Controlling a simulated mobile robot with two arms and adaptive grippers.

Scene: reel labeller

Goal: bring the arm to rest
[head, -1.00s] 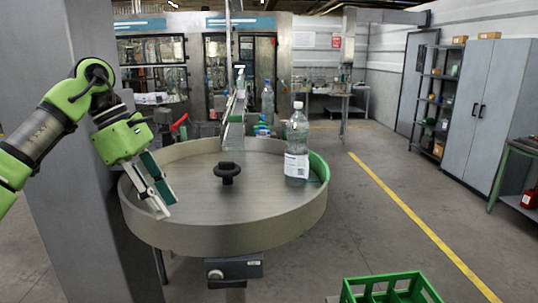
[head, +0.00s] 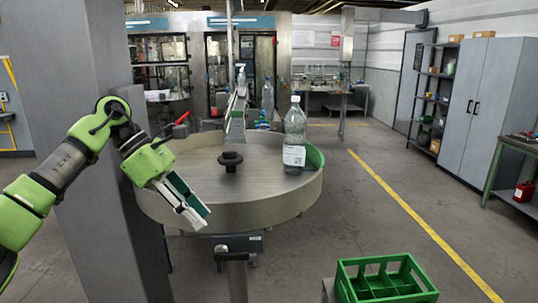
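My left gripper (head: 200,217) hangs at the left front edge of the round steel turntable (head: 245,212), tilted down to the right. Its two fingers, one with a teal pad, stand a little apart with nothing between them. A clear bottle (head: 294,135) with a white label and pale cap stands upright on the right part of the turntable, well away from the gripper. My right gripper is not in view.
A black knob (head: 230,160) rises from the turntable's middle. A green crate (head: 362,300) with empty compartments is at the front right. A grey column (head: 90,150) stands behind my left arm. The conveyor (head: 236,118) runs back from the turntable.

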